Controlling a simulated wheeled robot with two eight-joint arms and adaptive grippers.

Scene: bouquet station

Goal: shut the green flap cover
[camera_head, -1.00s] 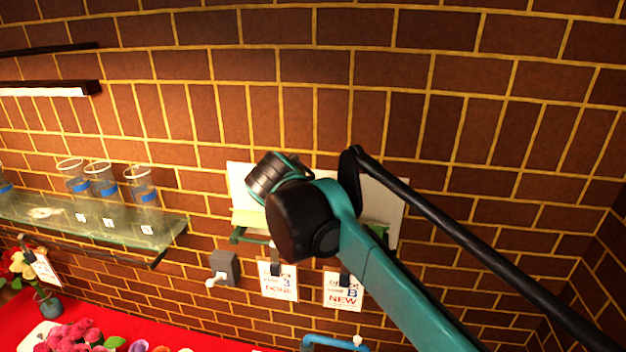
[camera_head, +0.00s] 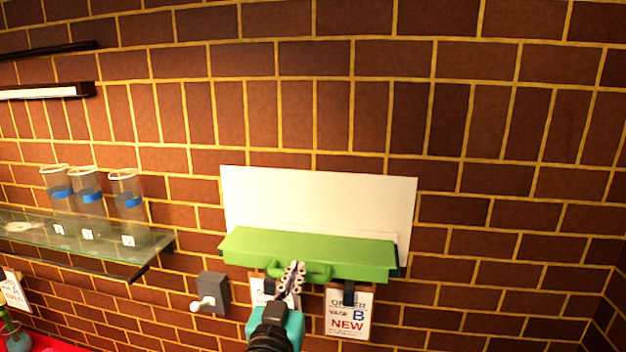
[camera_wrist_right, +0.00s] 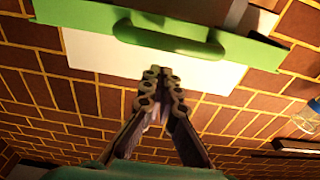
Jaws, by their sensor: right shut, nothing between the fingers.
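The green flap cover (camera_head: 345,249) is a wide panel at the lower part of a white board (camera_head: 320,200) on the brick wall. It looks tilted outward, with a green handle (camera_head: 318,271) on its front edge; I cannot tell whether it is fully shut. My right gripper (camera_head: 293,268) is shut and empty, pointing up at the handle's left part in the head view. In the right wrist view the shut fingertips (camera_wrist_right: 163,75) appear just below the handle (camera_wrist_right: 168,38); I cannot tell whether they touch it. My left gripper is out of view.
Below the cover hang order cards, one reading "B NEW" (camera_head: 347,314). A grey box with a white knob (camera_head: 212,294) is on the wall to the left. A glass shelf (camera_head: 80,247) with clear vases (camera_head: 128,195) stands farther left. The wall at right is bare.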

